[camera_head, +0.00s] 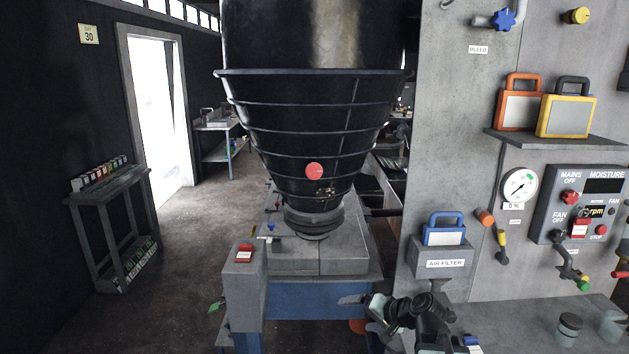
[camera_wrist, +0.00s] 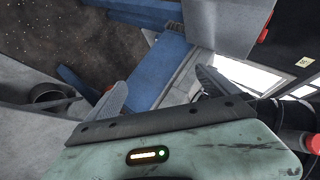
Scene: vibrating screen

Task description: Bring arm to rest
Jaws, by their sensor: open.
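My arm shows at the bottom of the head view, right of centre, with my gripper (camera_head: 352,300) pointing left in front of the blue frame (camera_head: 300,301) under the hopper. In the wrist view my gripper (camera_wrist: 160,92) has its two grey fingers well apart, with nothing between them. Behind the fingers in that view are a blue beam and grey surfaces, seen tilted. I cannot tell the exact gap between my gripper and the blue frame.
A black ribbed hopper (camera_head: 305,115) stands at centre over a grey machine top. A grey post with a red switch (camera_head: 244,252) is left of my gripper. A grey wall holds an air filter box (camera_head: 443,262) and control panel (camera_head: 577,207). Open floor (camera_head: 165,290) lies at left.

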